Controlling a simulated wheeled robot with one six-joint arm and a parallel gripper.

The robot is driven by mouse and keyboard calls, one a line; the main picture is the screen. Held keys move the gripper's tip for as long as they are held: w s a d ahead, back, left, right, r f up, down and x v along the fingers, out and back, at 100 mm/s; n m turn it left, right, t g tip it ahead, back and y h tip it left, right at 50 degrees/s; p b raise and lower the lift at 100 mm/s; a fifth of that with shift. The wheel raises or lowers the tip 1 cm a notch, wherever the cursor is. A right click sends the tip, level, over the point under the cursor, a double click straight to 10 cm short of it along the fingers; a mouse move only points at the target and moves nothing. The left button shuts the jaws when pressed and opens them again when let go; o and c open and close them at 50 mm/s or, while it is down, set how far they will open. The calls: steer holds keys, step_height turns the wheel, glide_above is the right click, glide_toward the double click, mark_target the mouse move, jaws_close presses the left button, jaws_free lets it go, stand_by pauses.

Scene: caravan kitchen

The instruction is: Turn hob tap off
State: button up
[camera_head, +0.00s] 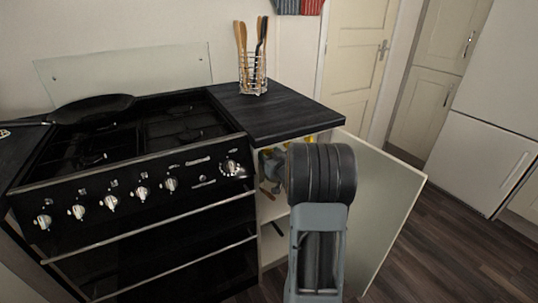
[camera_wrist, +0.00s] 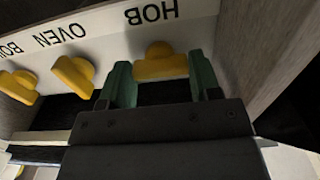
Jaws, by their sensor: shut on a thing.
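The yellow hob tap (camera_wrist: 160,62) sits on a white panel below the upside-down word HOB in the wrist view. Its handle lies across the picture, between the two green fingers of my gripper (camera_wrist: 162,80). The gripper is shut on it, one finger at each end of the handle. In the head view my arm reaches into the open cupboard right of the cooker and hides most of the gripper and the tap.
The yellow oven tap (camera_wrist: 73,76) and another yellow tap (camera_wrist: 18,86) sit left of the hob tap. A cupboard side wall is close on the right. The open cupboard door (camera_head: 385,205) stands right of my arm, beside the cooker (camera_head: 130,215) and under the worktop (camera_head: 285,112).

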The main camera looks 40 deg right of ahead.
stand_by(0.4)
steer(key=o, duration=0.9)
steer(key=s, duration=0.4)
steer(key=s+a+p, duration=0.1)
steer(key=s, duration=0.4)
steer(key=s+a, duration=0.1)
steer(key=s, duration=0.3)
steer(key=shift+s+p, duration=0.3)
steer(key=shift+s, duration=0.05)
